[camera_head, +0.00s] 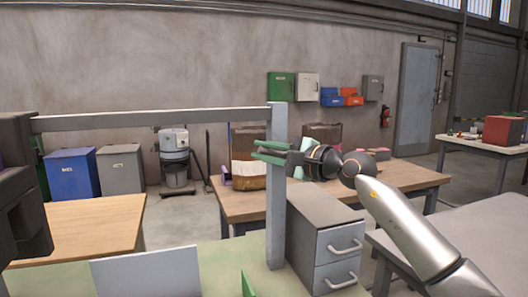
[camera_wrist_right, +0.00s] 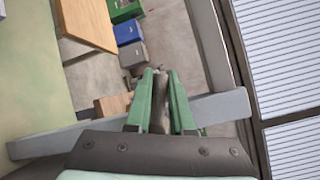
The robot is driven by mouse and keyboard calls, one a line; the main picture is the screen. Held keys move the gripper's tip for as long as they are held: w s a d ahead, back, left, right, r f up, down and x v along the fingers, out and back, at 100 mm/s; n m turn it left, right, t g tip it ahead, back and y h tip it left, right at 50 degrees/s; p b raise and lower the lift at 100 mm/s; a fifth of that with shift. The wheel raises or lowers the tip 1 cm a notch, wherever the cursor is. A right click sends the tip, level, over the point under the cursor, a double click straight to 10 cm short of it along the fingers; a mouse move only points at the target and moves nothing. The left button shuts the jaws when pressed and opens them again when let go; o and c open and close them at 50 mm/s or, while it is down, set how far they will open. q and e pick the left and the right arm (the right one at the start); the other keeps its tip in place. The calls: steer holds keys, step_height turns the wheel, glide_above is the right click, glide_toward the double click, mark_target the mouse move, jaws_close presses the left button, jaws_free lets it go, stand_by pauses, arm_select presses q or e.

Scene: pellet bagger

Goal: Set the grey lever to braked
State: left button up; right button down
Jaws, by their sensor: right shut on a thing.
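My right gripper (camera_head: 262,152) comes in from the right at the upright grey post, its green fingers level with the post's upper part. In the right wrist view its two green fingers (camera_wrist_right: 160,76) are closed on a narrow grey-brown piece (camera_wrist_right: 159,103), which I take to be the grey lever. Its full shape and its setting are hidden by the fingers, and I see no readable brake marking. In the head view the post and fingers hide the lever. My left gripper is not in view.
The grey post (camera_head: 276,205) carries a horizontal grey beam (camera_head: 150,119) to the left. A grey drawer cabinet (camera_head: 315,215) stands right of the post. A wooden table (camera_head: 400,178) stands behind. Blue bin (camera_head: 72,174) and grey bin (camera_head: 121,171) stand at the wall. A dark block fills the left edge.

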stand_by(0.3)
steer(key=shift+w+d+r+m+t+y, duration=0.1)
steer(key=shift+d+r+m+t+y, duration=0.15)
steer(key=shift+m, duration=0.35)
steer(key=shift+d+r+m+t+y, duration=0.1)
steer(key=shift+r+m+t+y, duration=0.1)
steer(key=shift+m+t, duration=0.3)
steer(key=m, duration=0.1)
steer(key=r+m+t, duration=0.1)
steer(key=m, duration=0.1)
steer(key=shift+w+d+r+y, duration=0.1)
steer(key=shift+w+d+y, duration=0.05)
steer(key=shift+d+y, duration=0.15)
steer(key=c, duration=0.8)
jaws_free()
steer(key=shift+d, duration=0.1)
